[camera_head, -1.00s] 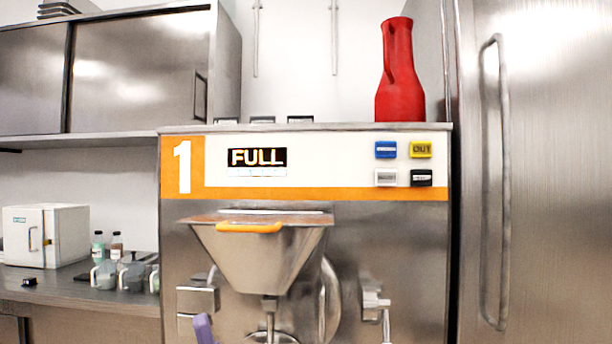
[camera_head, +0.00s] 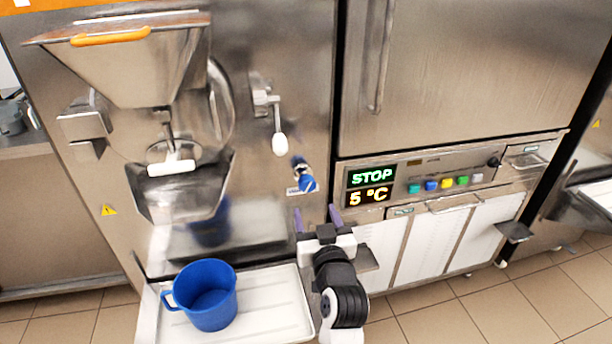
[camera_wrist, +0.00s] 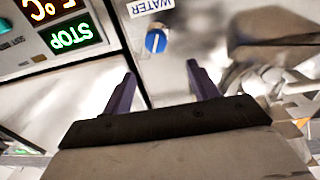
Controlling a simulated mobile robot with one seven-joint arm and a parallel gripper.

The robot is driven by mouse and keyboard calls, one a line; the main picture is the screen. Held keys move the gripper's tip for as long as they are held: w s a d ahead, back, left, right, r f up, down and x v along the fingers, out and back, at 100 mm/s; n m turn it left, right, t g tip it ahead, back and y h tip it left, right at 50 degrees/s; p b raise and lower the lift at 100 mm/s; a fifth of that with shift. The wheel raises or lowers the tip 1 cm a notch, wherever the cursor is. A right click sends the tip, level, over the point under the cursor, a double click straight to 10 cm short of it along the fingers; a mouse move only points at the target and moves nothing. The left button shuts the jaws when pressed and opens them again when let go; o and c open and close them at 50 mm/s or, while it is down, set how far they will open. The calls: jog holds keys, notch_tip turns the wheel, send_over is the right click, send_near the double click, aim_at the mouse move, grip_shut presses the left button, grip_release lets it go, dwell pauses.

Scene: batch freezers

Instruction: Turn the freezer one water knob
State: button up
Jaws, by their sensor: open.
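The freezer one water knob (camera_head: 307,183) is a small blue knob on the lower right of the steel freezer front (camera_head: 290,110). In the wrist view the blue knob (camera_wrist: 156,41) sits beside a label reading WATER (camera_wrist: 150,6), with a light mark across its face. My gripper (camera_head: 317,212) is open and empty, its purple fingers pointing up below the knob. In the wrist view the two fingers of my gripper (camera_wrist: 164,82) stand apart, and the knob lies beyond their tips, between their lines. Nothing touches the knob.
A blue jug (camera_head: 207,296) stands on a white tray (camera_head: 270,318) left of my gripper. A white-tipped lever (camera_head: 279,142) hangs above left of the knob. A control panel (camera_head: 440,185) showing STOP and 5 °C is at the right. The outlet chute (camera_head: 185,195) is further left.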

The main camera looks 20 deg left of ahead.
aim_at(308, 188)
jog(key=shift+h, duration=0.3)
jog(key=p+x, duration=0.1)
jog(key=x, duration=0.3)
jog(key=p+x, duration=0.1)
jog(key=x, duration=0.4)
jog(key=f+p+x, duration=0.1)
jog(key=x, duration=0.3)
jog(key=shift+w, duration=0.3)
jog(key=c, duration=1)
